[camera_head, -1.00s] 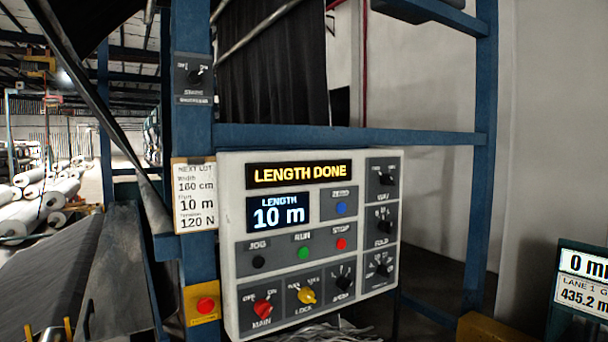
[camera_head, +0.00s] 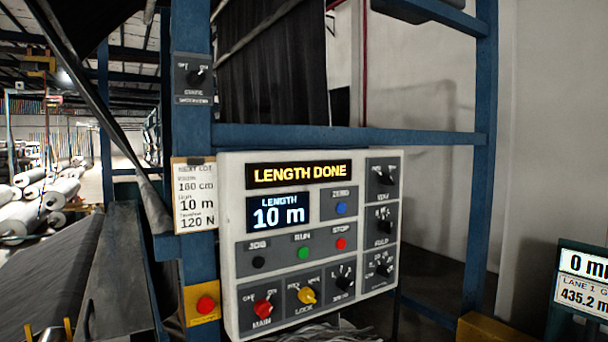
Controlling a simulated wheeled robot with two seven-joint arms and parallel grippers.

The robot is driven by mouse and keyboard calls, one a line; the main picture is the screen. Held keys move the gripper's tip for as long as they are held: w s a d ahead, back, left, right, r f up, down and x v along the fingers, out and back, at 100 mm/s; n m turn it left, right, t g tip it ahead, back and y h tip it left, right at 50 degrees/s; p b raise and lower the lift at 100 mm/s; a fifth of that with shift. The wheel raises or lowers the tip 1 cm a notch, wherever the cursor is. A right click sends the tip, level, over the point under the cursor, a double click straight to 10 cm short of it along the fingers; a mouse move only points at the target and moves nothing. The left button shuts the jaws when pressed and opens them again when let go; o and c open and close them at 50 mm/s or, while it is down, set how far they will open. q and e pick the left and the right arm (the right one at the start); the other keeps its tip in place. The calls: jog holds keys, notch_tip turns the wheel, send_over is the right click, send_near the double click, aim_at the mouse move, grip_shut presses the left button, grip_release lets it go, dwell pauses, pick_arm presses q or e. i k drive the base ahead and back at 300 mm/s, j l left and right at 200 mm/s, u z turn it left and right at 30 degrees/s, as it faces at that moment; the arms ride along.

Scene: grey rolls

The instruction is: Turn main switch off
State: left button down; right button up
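The main switch is a red rotary knob (camera_head: 263,307) at the lower left of the white control panel (camera_head: 228,200), with OFF at its upper left and ON at its upper right. Its pointer appears to lean toward ON, but it is too small to be sure. A yellow lock knob (camera_head: 307,296) sits just to its right. The panel's upper display (camera_head: 296,173) reads "LENGTH DONE", and the length display (camera_head: 278,213) reads "10 m". Neither of my grippers is in view.
A red button on a yellow box (camera_head: 203,304) sits left of the panel. The panel is mounted on a blue frame (camera_head: 350,138). Green run (camera_head: 303,253) and red stop (camera_head: 341,243) buttons sit above the lower knobs. The space before the panel looks clear.

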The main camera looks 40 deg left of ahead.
aim_at(262, 308)
jog(key=u, duration=1.35)
